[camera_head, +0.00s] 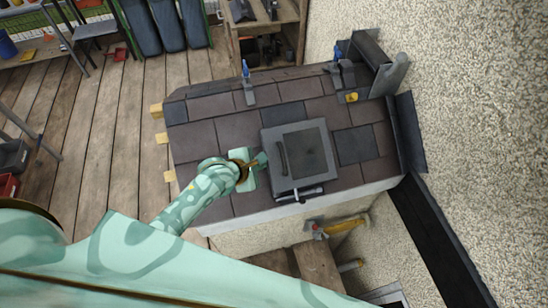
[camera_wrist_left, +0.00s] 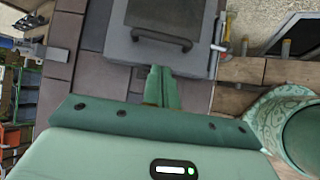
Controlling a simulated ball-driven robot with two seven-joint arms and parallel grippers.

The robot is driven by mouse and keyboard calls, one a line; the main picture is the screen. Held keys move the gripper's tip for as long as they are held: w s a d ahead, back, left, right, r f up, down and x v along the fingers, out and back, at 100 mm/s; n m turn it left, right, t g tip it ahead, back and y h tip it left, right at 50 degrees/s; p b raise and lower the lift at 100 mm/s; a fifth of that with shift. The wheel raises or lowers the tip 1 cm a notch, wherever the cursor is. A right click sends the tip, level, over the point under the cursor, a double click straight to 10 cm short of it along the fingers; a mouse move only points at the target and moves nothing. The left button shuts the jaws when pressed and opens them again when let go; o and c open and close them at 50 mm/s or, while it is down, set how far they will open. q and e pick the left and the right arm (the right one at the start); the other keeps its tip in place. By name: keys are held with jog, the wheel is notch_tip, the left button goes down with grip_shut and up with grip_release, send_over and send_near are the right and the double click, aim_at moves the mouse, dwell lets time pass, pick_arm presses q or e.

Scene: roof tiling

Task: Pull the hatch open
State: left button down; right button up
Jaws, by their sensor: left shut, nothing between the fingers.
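The grey hatch (camera_head: 312,177) sits on the small tiled roof, with a dark panel in its lid and a dark bar handle (camera_head: 282,158) along its left side. The lid looks down on its frame. In the left wrist view the hatch (camera_wrist_left: 120,48) is at the top, its handle (camera_wrist_left: 161,40) near its lower edge. My left gripper (camera_head: 263,159) is at the left edge of the hatch, close to the handle. Its green fingers (camera_wrist_left: 159,72) are together and empty, pointing at the hatch edge; contact is unclear. My right gripper is not in view.
Dark roof tiles (camera_head: 205,135) surround the hatch. Blue-handled clamps (camera_head: 248,85) stand along the roof's far edge. A yellow-handled tool (camera_head: 345,226) lies below the near edge. A rough wall (camera_head: 470,120) closes off the right; wooden floor (camera_head: 120,110) is open at left.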

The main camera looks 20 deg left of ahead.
aim_at(274, 167)
pick_arm(q)
jog(key=b+x, duration=0.3)
jog(key=x, duration=0.5)
jog(key=shift+w+f, duration=0.2)
jog(key=shift+f, duration=0.05)
jog(key=shift+w+f, duration=0.25)
jog(key=shift+w, duration=0.05)
jog(key=shift+r, duration=0.1)
